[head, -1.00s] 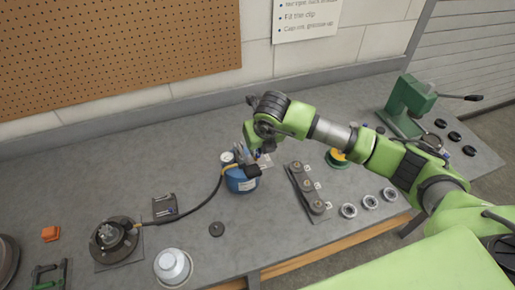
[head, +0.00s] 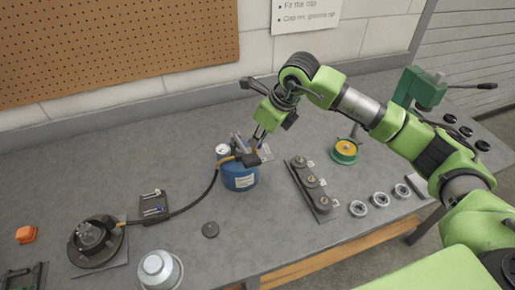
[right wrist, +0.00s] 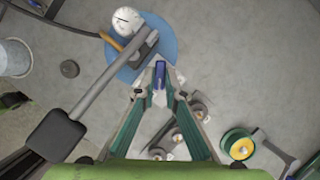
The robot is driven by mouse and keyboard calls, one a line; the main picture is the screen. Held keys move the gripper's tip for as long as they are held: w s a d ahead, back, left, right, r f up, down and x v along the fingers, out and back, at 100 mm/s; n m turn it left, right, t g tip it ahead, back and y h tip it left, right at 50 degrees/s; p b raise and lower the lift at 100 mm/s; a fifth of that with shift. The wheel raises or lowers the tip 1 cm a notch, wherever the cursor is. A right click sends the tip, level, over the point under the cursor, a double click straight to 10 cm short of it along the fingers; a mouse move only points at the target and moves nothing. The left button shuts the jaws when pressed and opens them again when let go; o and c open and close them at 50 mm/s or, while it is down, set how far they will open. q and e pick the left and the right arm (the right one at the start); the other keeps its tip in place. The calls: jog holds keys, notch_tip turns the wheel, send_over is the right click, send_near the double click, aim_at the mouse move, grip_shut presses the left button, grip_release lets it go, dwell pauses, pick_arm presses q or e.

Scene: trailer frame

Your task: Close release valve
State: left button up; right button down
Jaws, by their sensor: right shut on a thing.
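A blue tank (head: 240,177) stands on the bench with a white round gauge (head: 222,151) and a black hose on top. It also shows in the right wrist view (right wrist: 170,38). My right gripper (head: 259,141) points down at the right side of the tank's top. In the right wrist view its fingertips (right wrist: 160,90) are closed around a small blue piece (right wrist: 160,70), apparently the release valve's handle, beside the tank's edge. The valve body is hard to make out. My left gripper is not in view.
The hose (head: 190,207) runs left to a dark round part (head: 96,240). A bar with several rollers (head: 312,187), bearing rings (head: 380,199), a green-yellow spool (head: 345,150) and a green press (head: 420,88) lie right. A grey rod (right wrist: 100,85) rises near my wrist.

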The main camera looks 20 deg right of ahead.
jog(key=n+b, duration=0.2)
jog(key=n, duration=0.1)
jog(key=shift+w+d+f+g+y, duration=0.1)
jog(key=shift+w+f+g+y, duration=0.1)
jog(key=shift+g+y, duration=0.2)
jog(key=n+b, duration=0.2)
jog(key=shift+w+r+n+g+y, duration=0.1)
jog(key=shift+r+n+g+y, duration=0.05)
jog(key=shift+n+g+y, duration=0.2)
jog(key=shift+w+d+n+g+b, duration=0.1)
jog(key=shift+n+g+b, duration=0.5)
jog(key=shift+n, duration=0.55)
jog(key=shift+r+n+g+b, duration=0.1)
jog(key=shift+n+g+b, duration=0.35)
jog(key=shift+n, duration=0.85)
jog(key=c, duration=2.1)
grip_release()
